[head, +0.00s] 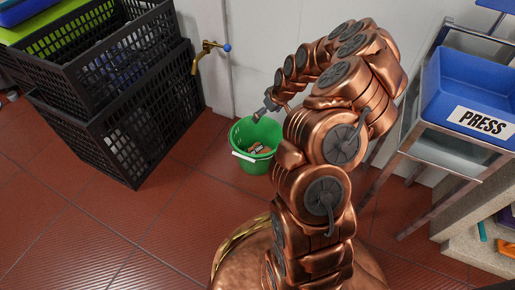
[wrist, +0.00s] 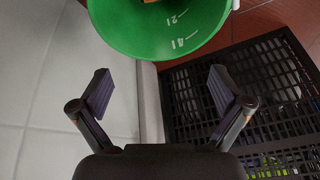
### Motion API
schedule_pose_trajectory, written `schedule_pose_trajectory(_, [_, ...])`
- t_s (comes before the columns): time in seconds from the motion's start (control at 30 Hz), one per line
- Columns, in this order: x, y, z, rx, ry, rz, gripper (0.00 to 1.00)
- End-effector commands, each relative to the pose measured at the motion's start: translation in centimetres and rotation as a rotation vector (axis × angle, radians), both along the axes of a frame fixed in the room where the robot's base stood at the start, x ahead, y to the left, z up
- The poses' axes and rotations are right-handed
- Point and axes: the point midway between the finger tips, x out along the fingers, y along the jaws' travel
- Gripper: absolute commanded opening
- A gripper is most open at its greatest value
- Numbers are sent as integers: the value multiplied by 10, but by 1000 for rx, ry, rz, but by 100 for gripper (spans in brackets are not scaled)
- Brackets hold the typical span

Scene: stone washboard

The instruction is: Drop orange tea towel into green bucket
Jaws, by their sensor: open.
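The green bucket (head: 256,166) stands upright on the floor by the wall. In the wrist view the bucket (wrist: 165,38) fills the top, its inner wall marked with litre figures. Something small, tan-orange and whitish lies in the bucket; I cannot tell whether it is the orange tea towel. My gripper (head: 264,108) is above the bucket's far rim. In the wrist view my gripper (wrist: 161,90) is open, with nothing between its fingers. No orange tea towel can be clearly made out elsewhere.
Black slotted crates (head: 120,105) are stacked left of the bucket. A brass tap (head: 205,52) juts from the white wall above. A blue tub marked PRESS (head: 465,85) sits on a metal stand at right. Red tiled floor (head: 150,235) is free at front left.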

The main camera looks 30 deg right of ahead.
Motion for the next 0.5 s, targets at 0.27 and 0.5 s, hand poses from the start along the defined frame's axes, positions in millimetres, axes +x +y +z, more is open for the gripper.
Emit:
schedule_pose_trajectory(0.27, [-14, -7, 41, -2, -5, -4, 100])
schedule_pose_trajectory(0.5, [-25, -11, 68, -2, -6, -4, 100])
